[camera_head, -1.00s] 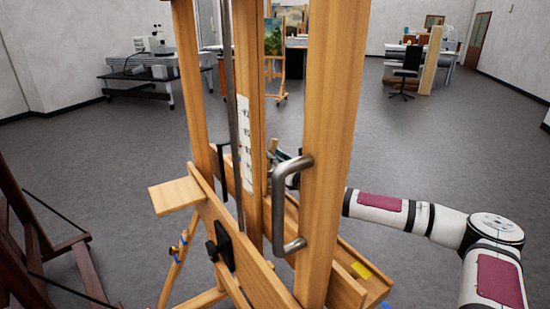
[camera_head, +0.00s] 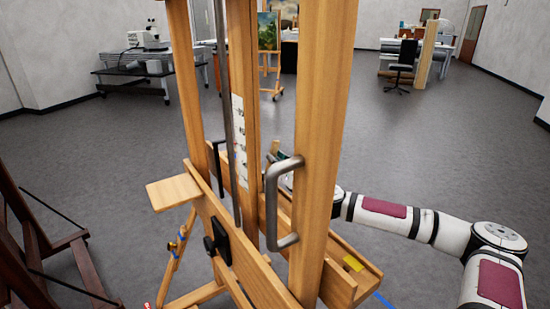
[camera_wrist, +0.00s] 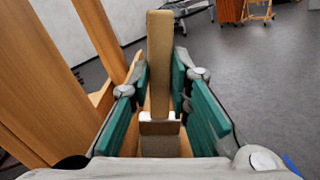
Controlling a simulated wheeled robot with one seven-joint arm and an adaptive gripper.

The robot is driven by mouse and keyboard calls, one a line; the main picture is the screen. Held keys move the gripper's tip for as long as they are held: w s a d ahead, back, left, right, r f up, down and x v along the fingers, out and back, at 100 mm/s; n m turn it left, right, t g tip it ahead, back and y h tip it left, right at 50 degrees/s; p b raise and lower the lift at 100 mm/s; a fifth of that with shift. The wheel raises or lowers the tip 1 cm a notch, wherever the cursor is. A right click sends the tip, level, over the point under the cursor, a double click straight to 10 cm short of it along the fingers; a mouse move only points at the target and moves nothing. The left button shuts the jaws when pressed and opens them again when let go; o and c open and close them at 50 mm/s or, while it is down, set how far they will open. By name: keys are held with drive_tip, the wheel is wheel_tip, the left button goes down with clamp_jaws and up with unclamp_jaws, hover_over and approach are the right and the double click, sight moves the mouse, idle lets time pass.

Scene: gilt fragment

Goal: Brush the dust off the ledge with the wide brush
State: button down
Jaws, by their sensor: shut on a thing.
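My gripper (camera_wrist: 160,82) has green pads and is shut on the wide brush. The brush's tan wooden handle (camera_wrist: 160,45) stands up between the fingers in the wrist view. Below it are a whitish band and a pale, blocky part (camera_wrist: 160,145) nearer the palm. In the head view my gripper is mostly hidden behind the easel's right post, and only a bit of the handle (camera_head: 275,147) shows. The wooden ledge (camera_head: 372,276) runs behind that post. I cannot make out any dust on it.
The easel's upright posts (camera_head: 320,150) and a grey metal handle (camera_head: 272,205) stand close to my gripper. A yellow patch (camera_head: 353,263) lies at the ledge's right end. A dark wooden frame (camera_head: 40,240) is at left.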

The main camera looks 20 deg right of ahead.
drive_tip(key=shift+p+v, duration=0.9)
drive_tip(key=shift+v, duration=1.05)
drive_tip(key=shift+p+v, duration=1.8)
drive_tip(key=shift+v, duration=1.85)
drive_tip(key=shift+w+d+b+x, duration=0.2)
drive_tip(key=shift+b+x, duration=0.7)
drive_tip(key=shift+x, duration=1.6)
drive_tip(key=shift+s+d+b+x, duration=0.1)
drive_tip(key=shift+d+b+x, duration=0.2)
drive_tip(key=shift+b+x, duration=1.45)
drive_tip(key=shift+w+d+b+x, duration=0.1)
drive_tip(key=shift+d+x, duration=0.15)
drive_tip(key=shift+x, duration=3.05)
drive_tip(key=shift+r, duration=0.15)
